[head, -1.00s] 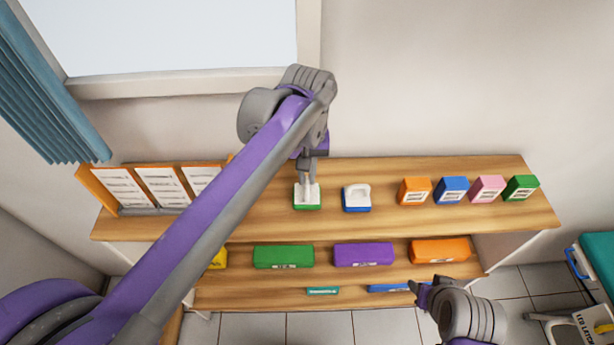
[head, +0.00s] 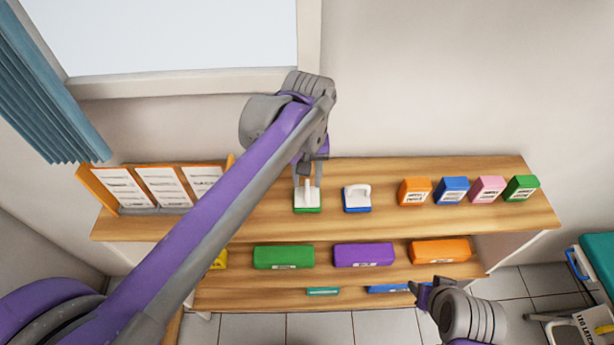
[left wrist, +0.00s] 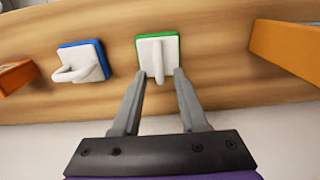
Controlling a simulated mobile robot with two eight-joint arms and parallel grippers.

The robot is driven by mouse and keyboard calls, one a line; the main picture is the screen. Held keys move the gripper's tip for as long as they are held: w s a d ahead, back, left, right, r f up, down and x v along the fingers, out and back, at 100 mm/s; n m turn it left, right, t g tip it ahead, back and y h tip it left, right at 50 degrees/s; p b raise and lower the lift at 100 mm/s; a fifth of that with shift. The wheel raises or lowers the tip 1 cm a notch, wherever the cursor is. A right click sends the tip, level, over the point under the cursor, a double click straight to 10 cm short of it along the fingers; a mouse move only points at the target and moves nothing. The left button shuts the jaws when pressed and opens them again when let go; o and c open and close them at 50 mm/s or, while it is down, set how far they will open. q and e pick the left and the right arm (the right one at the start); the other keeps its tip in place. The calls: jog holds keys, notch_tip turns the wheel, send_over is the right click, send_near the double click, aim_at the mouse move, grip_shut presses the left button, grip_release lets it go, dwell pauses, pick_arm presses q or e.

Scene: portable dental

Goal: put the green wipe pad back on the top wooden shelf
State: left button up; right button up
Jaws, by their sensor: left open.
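The green wipe pad (head: 307,207) has a white top with an upright white handle and a green base. It rests on the top wooden shelf (head: 253,215), left of a blue pad (head: 357,198) of the same kind. My left gripper (head: 307,182) is open at the green pad's handle. In the left wrist view the green pad (left wrist: 157,58) lies just beyond the two fingertips (left wrist: 159,75), with the handle lined up between them and nothing gripped. My right gripper (head: 430,288) is at the lower right, in front of the shelves; its jaws are too small to judge.
Orange, blue, pink and green boxes (head: 487,189) stand along the right of the top shelf. A wooden rack with white sheets (head: 165,188) stands at the left. Green, purple and orange boxes (head: 364,255) sit on the shelf below. A window is above.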

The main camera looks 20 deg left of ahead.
aim_at(307, 181)
pick_arm(q)
notch_tip(307, 181, up, 12)
jog(key=shift+p, duration=0.4)
pick_arm(e)
jog(key=shift+w+r, duration=0.3)
jog(key=shift+r, duration=0.4)
